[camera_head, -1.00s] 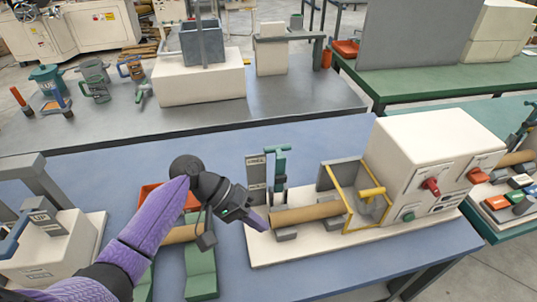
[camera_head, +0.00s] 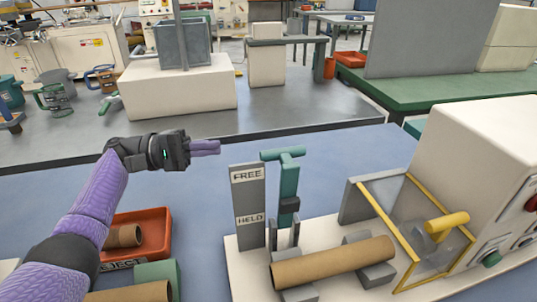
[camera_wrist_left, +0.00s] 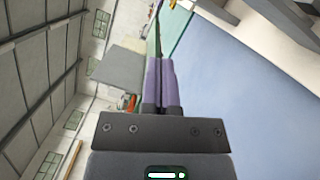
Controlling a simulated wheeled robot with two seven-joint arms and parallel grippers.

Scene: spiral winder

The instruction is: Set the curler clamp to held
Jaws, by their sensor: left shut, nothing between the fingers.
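The curler clamp is a teal T-shaped lever (camera_head: 288,180) standing upright on the cream base of the winder. Beside it on the left is a grey plate (camera_head: 248,205) marked FREE at the top and HELD lower down. The lever's crossbar is up near the FREE level. A brown cardboard tube (camera_head: 332,262) lies on grey supports in front of the lever. My left gripper (camera_head: 218,147) is shut and empty, up and to the left of the lever's crossbar, apart from it. Its purple fingers (camera_wrist_left: 161,82) also show together in the left wrist view. My right gripper is not in view.
A yellow-framed guard (camera_head: 405,235) and the cream machine housing (camera_head: 485,165) stand right of the lever. An orange bin (camera_head: 150,222) with a short tube sits at lower left. The blue table (camera_head: 330,155) is clear behind the lever.

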